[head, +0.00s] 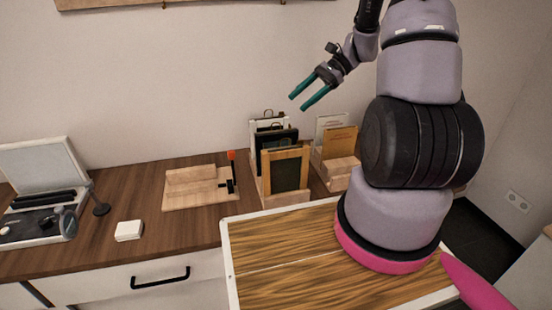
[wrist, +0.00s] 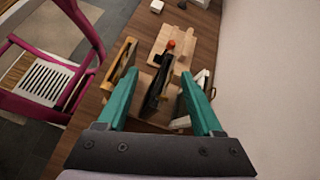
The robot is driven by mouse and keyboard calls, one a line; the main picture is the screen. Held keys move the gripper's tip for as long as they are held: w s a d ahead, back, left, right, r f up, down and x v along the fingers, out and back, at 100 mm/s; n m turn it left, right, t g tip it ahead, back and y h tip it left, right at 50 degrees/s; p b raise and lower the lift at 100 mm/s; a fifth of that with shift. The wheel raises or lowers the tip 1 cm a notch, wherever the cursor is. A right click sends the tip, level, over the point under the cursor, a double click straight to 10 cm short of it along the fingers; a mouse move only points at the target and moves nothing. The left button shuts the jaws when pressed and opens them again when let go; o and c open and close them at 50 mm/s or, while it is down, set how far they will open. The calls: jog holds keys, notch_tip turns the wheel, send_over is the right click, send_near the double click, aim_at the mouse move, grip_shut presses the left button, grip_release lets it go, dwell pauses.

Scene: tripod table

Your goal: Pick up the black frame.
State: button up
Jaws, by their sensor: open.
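The black frame (head: 272,140) stands upright in a light wooden rack (head: 287,200), between a white frame (head: 268,123) behind it and a wooden-edged frame (head: 285,153) in front. The front frame hides most of it in the head view. My gripper (head: 298,102) is open and empty, above the rack and apart from the frames. In the wrist view, the black frame (wrist: 154,92) shows nearly edge-on between the two teal fingers. The wooden-edged frame (wrist: 121,62) lies on the left finger's side, and the white frame (wrist: 203,79) on the right finger's side.
A second wooden holder (head: 340,172) with booklets stands to the right, near my arm. A wooden board with an orange-tipped piece (head: 231,156) lies left of the rack. The wall (head: 150,90) is close behind. A pink chair (wrist: 62,75) shows in the wrist view.

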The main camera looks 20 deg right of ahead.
aim_at(277, 139)
notch_tip(277, 139, down, 10)
jog(key=w+d+r+m+t+y, duration=0.1)
jog(key=w+d+m+y, duration=0.1)
jog(key=m+y, duration=0.15)
jog(key=shift+m+h, duration=0.25)
jog(key=shift+h, duration=0.2)
jog(key=x, duration=0.7)
jog(key=f+x, duration=0.1)
jog(key=x, duration=0.2)
grip_shut()
dwell(0.5)
